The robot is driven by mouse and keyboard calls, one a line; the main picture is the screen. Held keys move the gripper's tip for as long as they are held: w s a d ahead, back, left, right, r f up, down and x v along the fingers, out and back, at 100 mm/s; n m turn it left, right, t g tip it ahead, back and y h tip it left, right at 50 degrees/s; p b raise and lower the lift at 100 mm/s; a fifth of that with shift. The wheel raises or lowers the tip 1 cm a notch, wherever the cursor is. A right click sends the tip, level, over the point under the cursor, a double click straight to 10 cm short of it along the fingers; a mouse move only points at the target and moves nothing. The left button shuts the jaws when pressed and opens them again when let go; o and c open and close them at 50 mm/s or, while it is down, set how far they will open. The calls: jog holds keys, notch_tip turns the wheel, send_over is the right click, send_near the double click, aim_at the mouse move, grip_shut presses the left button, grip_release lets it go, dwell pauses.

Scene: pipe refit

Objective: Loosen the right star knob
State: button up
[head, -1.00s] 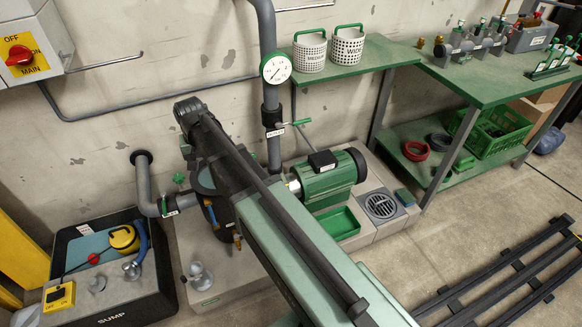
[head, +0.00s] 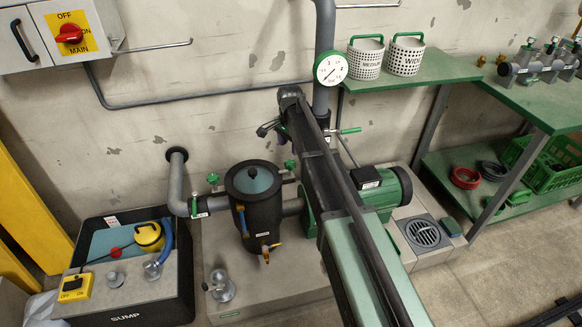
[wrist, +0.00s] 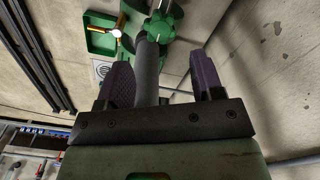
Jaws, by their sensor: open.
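The dark strainer pot (head: 256,205) with its round lid (head: 253,179) stands on the grey plinth in the head view. A green star knob (head: 291,165) is at its right side and another green star knob (head: 212,178) at its left. My gripper (head: 268,128) is above and behind the right knob, small and dark there. In the wrist view my gripper (wrist: 162,64) is open, its two purple fingers apart. A green star knob (wrist: 166,27) lies beyond the fingertips, apart from them. A grey pipe (wrist: 147,70) shows between the fingers.
The vertical pipe with the gauge (head: 330,69) stands close to the right of my gripper. The green pump motor (head: 385,190) is behind my arm. A valve with a green lever (head: 195,207) is on the left pipe. The sump (head: 150,300) is at lower left.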

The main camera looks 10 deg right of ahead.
aim_at(290, 163)
notch_tip(290, 163, down, 8)
jog(key=b, duration=0.6)
jog(key=shift+r, duration=0.1)
jog(key=shift+c, duration=0.4)
jog(key=c, duration=0.7)
jog(key=shift+o, duration=0.2)
